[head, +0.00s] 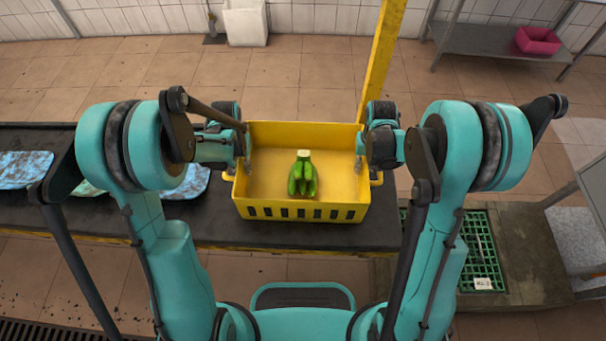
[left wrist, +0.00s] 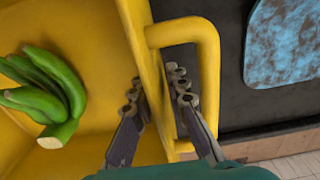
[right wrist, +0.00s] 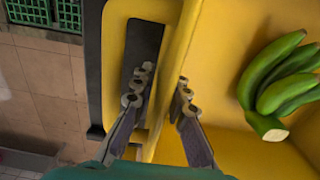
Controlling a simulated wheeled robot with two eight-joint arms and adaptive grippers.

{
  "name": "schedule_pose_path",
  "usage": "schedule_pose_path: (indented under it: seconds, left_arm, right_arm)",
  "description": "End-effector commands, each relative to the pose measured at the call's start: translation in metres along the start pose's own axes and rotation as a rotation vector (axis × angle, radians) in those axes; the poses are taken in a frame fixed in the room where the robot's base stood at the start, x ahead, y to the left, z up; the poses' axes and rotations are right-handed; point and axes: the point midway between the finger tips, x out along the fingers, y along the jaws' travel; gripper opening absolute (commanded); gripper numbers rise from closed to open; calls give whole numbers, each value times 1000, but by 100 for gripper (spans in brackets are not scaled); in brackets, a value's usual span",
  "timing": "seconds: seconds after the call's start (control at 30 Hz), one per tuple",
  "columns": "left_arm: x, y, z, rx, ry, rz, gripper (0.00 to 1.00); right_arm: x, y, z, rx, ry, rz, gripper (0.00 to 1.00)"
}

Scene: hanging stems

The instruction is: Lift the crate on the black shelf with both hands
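The yellow crate (head: 280,136) stands on the black shelf (head: 215,225), looking level. A green banana bunch (head: 302,180) lies inside it. My left gripper (head: 246,163) is at the crate's left side. In the left wrist view its fingers (left wrist: 157,90) straddle the side wall, one inside the crate, one within the handle loop (left wrist: 208,70), and look closed against the wall. My right gripper (head: 361,160) is at the right side. In the right wrist view its fingers (right wrist: 161,90) pinch the other wall likewise, beside the handle (right wrist: 112,60). The exact finger contact is partly hidden.
Blue mottled pads (head: 25,168) lie on the shelf at left. A yellow post (head: 381,55) rises just behind the crate. A white bin (head: 246,22) and a pink tub (head: 538,41) are far back.

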Motion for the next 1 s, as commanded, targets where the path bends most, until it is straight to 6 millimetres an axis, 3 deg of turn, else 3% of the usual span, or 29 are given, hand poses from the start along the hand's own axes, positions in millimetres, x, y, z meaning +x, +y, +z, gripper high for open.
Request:
schedule_pose_path:
  seconds: [0.03, 0.1, 0.63, 1.0]
  left_arm:
    - [0, 0, 0, 0, 0, 0, 15]
    - [0, 0, 0, 0, 0, 0, 0]
    - [-4, 0, 0, 0, 0, 0, 0]
    - [-33, 0, 0, 0, 0, 0, 0]
  right_arm:
    - [0, 0, 0, 0, 0, 0, 15]
    - [0, 0, 0, 0, 0, 0, 0]
    - [-4, 0, 0, 0, 0, 0, 0]
    - [-33, 0, 0, 0, 0, 0, 0]
